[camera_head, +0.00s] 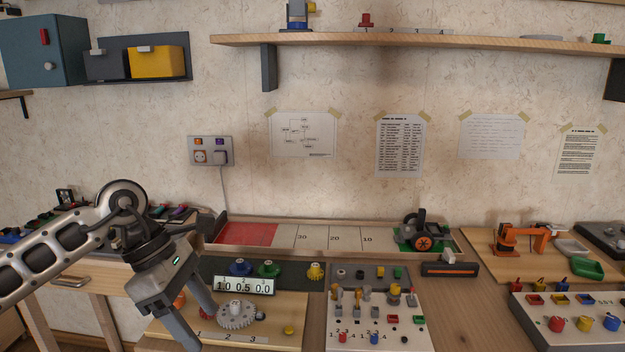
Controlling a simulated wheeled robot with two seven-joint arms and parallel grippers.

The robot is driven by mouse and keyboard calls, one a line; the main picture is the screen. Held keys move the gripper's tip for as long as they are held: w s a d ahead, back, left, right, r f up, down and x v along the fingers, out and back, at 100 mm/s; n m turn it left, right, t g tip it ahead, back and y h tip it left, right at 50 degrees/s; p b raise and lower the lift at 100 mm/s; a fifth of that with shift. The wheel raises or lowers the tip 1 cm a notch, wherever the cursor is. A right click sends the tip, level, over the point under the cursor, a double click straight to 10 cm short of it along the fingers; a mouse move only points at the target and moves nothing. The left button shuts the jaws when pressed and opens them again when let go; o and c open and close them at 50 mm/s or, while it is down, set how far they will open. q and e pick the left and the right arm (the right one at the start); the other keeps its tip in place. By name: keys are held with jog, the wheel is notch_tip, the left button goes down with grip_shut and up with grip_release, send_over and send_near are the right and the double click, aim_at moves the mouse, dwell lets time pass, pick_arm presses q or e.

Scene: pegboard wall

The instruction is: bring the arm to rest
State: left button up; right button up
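My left arm comes in from the left edge, and its gripper (202,328) points down over the left part of the light wooden board (270,335) on the table. Its two fingers are spread apart with nothing seen between them, so it is open. A grey gear (236,315) lies on the board just right of the fingers. I cannot tell whether the right finger touches it. The gripper hides part of the board's left side. My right arm and gripper are not in view.
A display (244,286) reading numbers stands behind the gear. A wooden shelf (420,42) runs along the wall above.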

pick_arm(q)
jog(key=s+d+r+n+t+h+p, duration=0.1)
jog(key=s+d+r+n+t+h, duration=0.2)
jog(key=d+n+h, duration=0.55)
jog(key=s+d+r+n+t+h, duration=0.1)
jog(key=s+d+n+t+h, duration=0.25)
jog(key=d+n+h, duration=0.55)
jog(key=w+a+f+n+t+y+p, duration=0.1)
jog(key=a+f+n+t+y, duration=0.5)
jog(key=n, duration=0.6)
jog(key=a+f+n+t+y, duration=0.35)
jog(key=n+t+y, duration=0.35)
jog(key=n, duration=0.5)
jog(key=s+a+f+n+g+y, duration=0.2)
jog(key=s+f+n+g+y, duration=0.1)
jog(key=f, duration=0.4)
jog(key=s+a+f+n+g+y, duration=0.3)
jog(key=s+f+n+g, duration=0.1)
jog(key=s+f+n, duration=0.3)
jog(key=shift+s+f+g+p, duration=0.2)
jog(key=shift+s+g+p, duration=0.15)
jog(key=shift+s, duration=0.1)
